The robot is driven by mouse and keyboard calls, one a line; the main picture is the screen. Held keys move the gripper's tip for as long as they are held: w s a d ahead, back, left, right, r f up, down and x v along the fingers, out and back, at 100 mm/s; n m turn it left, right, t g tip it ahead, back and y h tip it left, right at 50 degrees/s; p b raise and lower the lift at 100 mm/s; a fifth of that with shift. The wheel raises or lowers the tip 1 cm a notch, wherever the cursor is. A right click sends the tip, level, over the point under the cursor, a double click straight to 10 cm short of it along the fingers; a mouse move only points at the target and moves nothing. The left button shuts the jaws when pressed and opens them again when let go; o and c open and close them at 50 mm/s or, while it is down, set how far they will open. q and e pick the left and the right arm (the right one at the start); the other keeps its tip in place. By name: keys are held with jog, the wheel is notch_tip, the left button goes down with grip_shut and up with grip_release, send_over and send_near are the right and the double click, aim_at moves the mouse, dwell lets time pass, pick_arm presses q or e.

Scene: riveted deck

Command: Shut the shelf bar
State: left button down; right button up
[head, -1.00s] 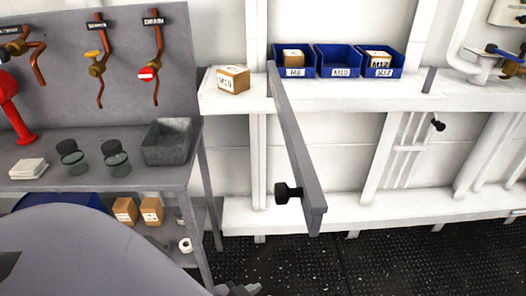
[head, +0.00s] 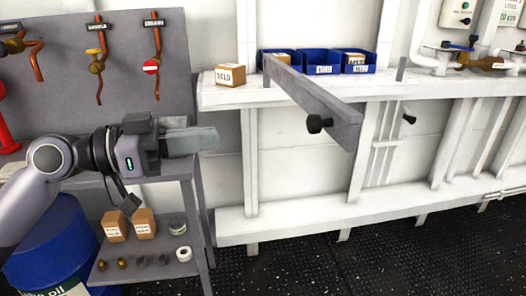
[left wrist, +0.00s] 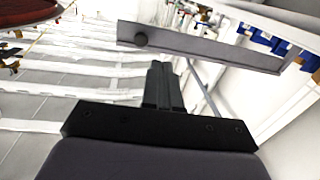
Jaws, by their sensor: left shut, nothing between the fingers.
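The shelf bar (head: 312,100) is a grey flat bar hinged at the shelf by the blue bins. It is swung open, its free end sticking out toward me, with a black knob (head: 319,124) near that end. A short grey upright post (head: 401,69) stands on the shelf to the right. My left gripper (head: 215,139) is shut and empty, left of the bar and apart from it. In the left wrist view the bar (left wrist: 205,47) crosses beyond the shut fingers (left wrist: 163,66). My right gripper is not in view.
The white shelf (head: 440,88) carries a cardboard box (head: 230,75) and blue bins (head: 320,63). A grey workbench (head: 185,168) stands at left, with a blue drum (head: 55,240) below. The dark deck (head: 330,270) is clear in front of the shelf.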

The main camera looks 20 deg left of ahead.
pick_arm(q)
jog(key=s+r+m+h, duration=0.1)
jog(key=s+r, duration=0.1)
jog(key=s, duration=0.1)
jog(key=p, duration=0.3)
send_near(309, 123)
jog(key=shift+g, duration=0.4)
jog(key=p+x, duration=0.2)
jog(key=x, duration=0.1)
jog(key=p+x, duration=0.1)
jog(key=x, duration=0.1)
jog(key=shift+w+d+r, duration=0.1)
jog(key=shift+w+r, duration=0.1)
jog(key=shift+r, duration=0.15)
jog(key=shift+w+d+p, duration=0.3)
jog(key=shift+w+d, duration=0.05)
jog(key=shift+d, duration=0.1)
jog(key=shift+w+d+f, duration=0.1)
jog(key=shift+d+f, duration=0.05)
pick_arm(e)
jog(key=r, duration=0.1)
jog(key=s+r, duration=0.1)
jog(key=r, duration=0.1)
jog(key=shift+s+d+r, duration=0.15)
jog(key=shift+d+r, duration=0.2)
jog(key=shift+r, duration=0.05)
pick_arm(q)
jog(key=shift+w, duration=0.1)
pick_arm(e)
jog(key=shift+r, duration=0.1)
